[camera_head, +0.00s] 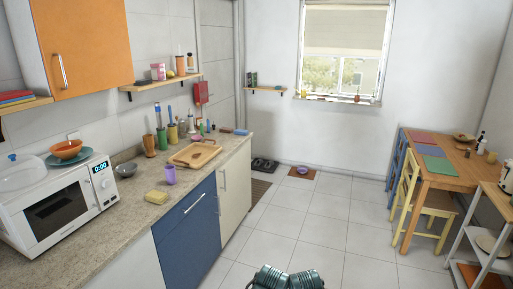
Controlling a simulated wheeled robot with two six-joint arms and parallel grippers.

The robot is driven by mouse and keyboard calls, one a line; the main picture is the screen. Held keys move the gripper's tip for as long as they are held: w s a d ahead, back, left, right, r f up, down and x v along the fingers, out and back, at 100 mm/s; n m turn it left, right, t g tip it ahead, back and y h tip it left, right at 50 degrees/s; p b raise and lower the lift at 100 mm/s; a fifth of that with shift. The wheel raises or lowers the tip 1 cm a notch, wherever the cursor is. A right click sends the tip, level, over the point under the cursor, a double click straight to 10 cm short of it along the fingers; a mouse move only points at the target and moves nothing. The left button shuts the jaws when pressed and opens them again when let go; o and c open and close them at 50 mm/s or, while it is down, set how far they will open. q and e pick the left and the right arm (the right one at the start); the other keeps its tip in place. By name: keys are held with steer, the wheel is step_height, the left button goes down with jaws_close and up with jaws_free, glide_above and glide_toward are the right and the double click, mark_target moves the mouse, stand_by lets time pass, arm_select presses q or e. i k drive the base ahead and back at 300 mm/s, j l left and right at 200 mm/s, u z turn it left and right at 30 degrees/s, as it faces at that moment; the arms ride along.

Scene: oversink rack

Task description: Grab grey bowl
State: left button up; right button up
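A small grey bowl (126,169) sits upright on the speckled stone counter (125,215), between the white microwave and the wooden tray. It looks empty. Teal parts of my own arms show at the bottom centre edge, well away from the counter. Neither gripper shows in the head view.
Near the bowl are a white microwave (72,205) carrying an orange bowl (66,149), a yellow sponge (156,197), a purple cup (170,175) and a wooden tray (194,155). The tiled floor (325,230) is clear up to the wooden table (450,184) and chairs at right.

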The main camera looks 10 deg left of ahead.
mark_target(127, 169)
steer(key=i+u, duration=0.15)
steer(key=i, duration=0.25)
steer(key=i+l+u, duration=0.2)
steer(key=i, duration=0.25)
steer(key=i+l+u, duration=0.15)
steer(key=i, duration=0.25)
steer(key=i+l+u, duration=0.15)
steer(key=i+u, duration=0.15)
steer(key=u, duration=0.15)
steer(key=i+l+u, duration=0.2)
steer(key=u, duration=0.25)
steer(key=i+l+u, duration=0.25)
steer(key=u, duration=0.2)
steer(key=i+l+u, duration=0.1)
steer(key=l+u, duration=0.35)
steer(key=i+l+u, duration=0.1)
steer(key=l+u, duration=1.2)
